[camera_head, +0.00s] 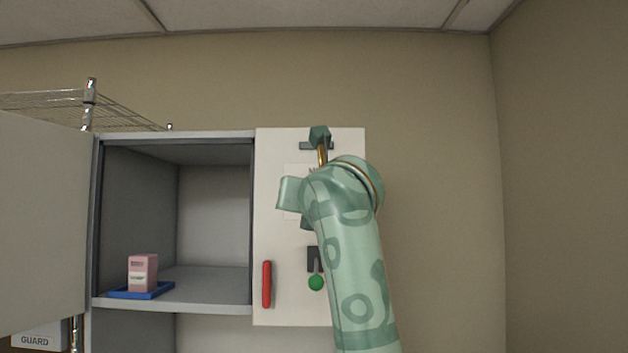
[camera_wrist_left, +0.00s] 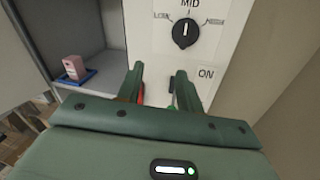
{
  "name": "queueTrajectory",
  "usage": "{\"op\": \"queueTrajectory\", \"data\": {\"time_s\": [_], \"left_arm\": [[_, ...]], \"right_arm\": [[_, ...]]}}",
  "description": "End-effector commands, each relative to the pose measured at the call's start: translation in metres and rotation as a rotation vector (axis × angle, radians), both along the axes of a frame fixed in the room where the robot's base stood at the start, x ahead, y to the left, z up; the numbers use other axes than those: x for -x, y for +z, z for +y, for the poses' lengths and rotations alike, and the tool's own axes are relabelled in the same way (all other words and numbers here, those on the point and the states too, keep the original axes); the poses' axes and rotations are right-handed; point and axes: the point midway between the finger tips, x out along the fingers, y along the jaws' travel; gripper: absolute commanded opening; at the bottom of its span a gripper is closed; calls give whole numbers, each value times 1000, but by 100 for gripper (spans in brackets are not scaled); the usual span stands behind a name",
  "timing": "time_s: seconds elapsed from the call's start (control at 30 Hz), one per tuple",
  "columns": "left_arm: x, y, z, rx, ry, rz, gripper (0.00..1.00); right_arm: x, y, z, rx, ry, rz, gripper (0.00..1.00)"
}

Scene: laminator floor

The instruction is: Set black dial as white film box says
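The black dial (camera_wrist_left: 185,33) is on the white panel in the left wrist view. Its white pointer line points up at the word MID; the labels at either side are too blurred to read surely. In the head view my arm hides the dial. A pink box (camera_head: 143,270) with a small unreadable white label stands on a blue tray in the open cabinet; it also shows in the left wrist view (camera_wrist_left: 74,67). My right gripper is out of view.
The white panel (camera_head: 285,240) also carries a red handle (camera_head: 267,284) and a lever with a green ball (camera_head: 316,283). An ON label (camera_wrist_left: 206,73) is below the dial. The cabinet door (camera_head: 42,215) stands open at left. A wire rack (camera_head: 90,100) is behind.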

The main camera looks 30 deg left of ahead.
Motion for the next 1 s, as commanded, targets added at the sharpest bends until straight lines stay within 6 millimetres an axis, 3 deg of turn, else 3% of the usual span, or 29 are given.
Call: {"op": "queueTrajectory", "data": {"time_s": [0.03,0.1,0.27,0.7,1.0], "left_arm": [[8,23,-9,62,-85,-47,36],[14,35,-18,113,-172,-86,36],[6,42,-18,142,-231,-104,36],[-83,44,38,139,-224,-102,36],[-118,41,59,138,-224,-104,36]], "right_arm": [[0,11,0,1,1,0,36],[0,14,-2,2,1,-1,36],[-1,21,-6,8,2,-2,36],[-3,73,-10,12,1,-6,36],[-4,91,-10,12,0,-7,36]]}}
